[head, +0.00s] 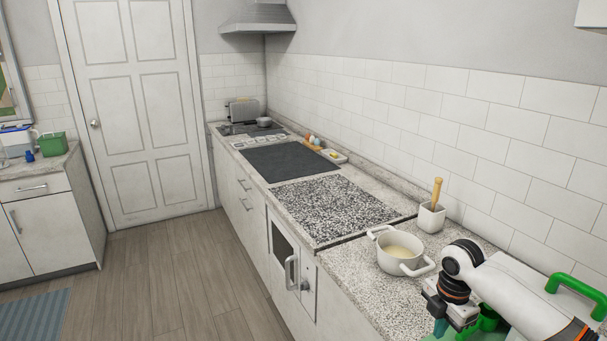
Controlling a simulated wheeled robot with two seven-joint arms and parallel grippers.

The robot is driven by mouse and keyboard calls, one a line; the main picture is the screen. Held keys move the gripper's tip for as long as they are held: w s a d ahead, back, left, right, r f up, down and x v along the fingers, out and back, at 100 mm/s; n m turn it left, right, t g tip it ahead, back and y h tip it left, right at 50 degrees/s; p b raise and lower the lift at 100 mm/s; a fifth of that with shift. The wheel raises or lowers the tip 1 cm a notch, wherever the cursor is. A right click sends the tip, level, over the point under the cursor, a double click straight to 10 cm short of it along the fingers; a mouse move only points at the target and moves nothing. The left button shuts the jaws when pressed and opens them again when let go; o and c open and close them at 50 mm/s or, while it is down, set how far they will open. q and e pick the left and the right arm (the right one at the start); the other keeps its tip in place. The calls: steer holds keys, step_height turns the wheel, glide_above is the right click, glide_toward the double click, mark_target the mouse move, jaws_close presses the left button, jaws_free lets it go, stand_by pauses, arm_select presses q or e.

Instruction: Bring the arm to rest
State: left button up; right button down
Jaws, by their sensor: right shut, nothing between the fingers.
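My right arm reaches in from the lower right over the near end of the speckled counter (345,271). My right gripper (440,328) is at the bottom edge of the view, pointing down and shut with nothing seen in it. Its fingertips are partly cut off by the frame. A green object (486,319) shows beside and partly behind the gripper; I cannot tell whether they touch. My left gripper is not in view.
A white two-handled pot (388,262) with pale contents stands close to the left of my right arm. A white holder (431,218) with a wooden-handled tool is behind it. A green handle (580,287) shows at the right.

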steer(key=s+a+f+m+t+y, duration=0.1)
steer(key=s+a+f+m, duration=0.2)
steer(key=s+a+f, duration=0.4)
steer(key=s+a+f+m+t+y, duration=0.1)
steer(key=s+a+f+m, duration=0.15)
steer(key=s+a, duration=0.5)
steer(key=s+m+t+h, duration=0.2)
steer(key=s+m, duration=1.1)
step_height(320, 180, down, 27)
steer(key=s+d+g+b, duration=0.1)
steer(key=s+g, duration=0.1)
steer(key=s+d+f+g+b, duration=0.1)
steer(key=s+d+f, duration=0.2)
steer(key=s+f, duration=1.3)
steer(key=shift+f, duration=0.35)
